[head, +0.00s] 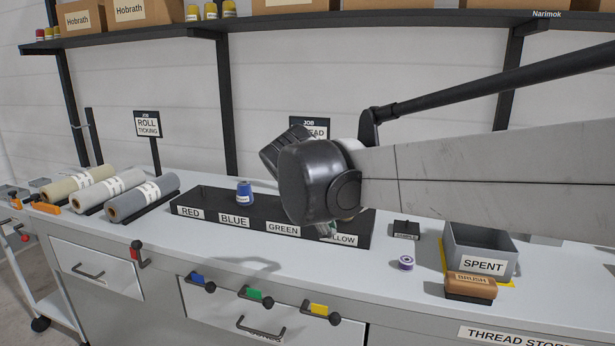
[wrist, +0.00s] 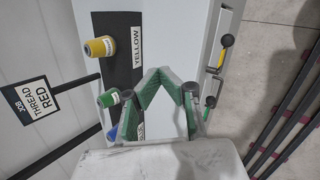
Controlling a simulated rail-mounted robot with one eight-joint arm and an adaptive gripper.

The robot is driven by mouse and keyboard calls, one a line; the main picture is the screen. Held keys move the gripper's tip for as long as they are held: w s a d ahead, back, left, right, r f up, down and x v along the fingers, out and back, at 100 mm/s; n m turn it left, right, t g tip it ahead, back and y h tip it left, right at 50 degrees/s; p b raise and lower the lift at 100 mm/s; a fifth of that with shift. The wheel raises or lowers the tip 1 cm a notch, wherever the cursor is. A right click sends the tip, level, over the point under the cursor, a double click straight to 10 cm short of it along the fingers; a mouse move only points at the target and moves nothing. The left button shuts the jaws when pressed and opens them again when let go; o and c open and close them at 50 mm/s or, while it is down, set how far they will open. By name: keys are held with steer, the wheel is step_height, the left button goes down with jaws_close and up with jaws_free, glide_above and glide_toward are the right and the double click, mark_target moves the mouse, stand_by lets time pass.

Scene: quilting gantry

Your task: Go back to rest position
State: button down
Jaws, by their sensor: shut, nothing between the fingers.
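My gripper (wrist: 161,74) shows in the wrist view with its green-padded fingertips together and nothing between them. It is above the bench front, beside the black thread rack (head: 185,207). In the head view my wrist hides most of it, with only a little green showing below. A blue spool (head: 244,194) stands on the rack. The wrist view shows a yellow spool (wrist: 101,47), a green spool (wrist: 109,98) and part of a blue spool (wrist: 113,132). A job sign (wrist: 33,100) reads THREAD RED.
A grey SPENT bin (head: 480,240), a brush (head: 470,286) and a small purple spool (head: 406,263) are on the bench at right. Fabric rolls (head: 142,198) lie at left. A shelf (head: 160,32) runs above.

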steer(key=s+d+f+m+y+p, duration=0.1)
steer(key=s+d+f+m, duration=0.3)
steer(key=s+d+m, duration=0.3)
steer(key=s+d+f+m+y, duration=0.2)
steer(key=s+d+m, duration=0.6)
steer(key=s, duration=0.9)
step_height(320, 180, down, 2)
steer(key=shift+d+f+m+t+p, duration=0.1)
steer(key=shift+d+m+t+p, duration=0.25)
steer(key=shift+m, duration=0.35)
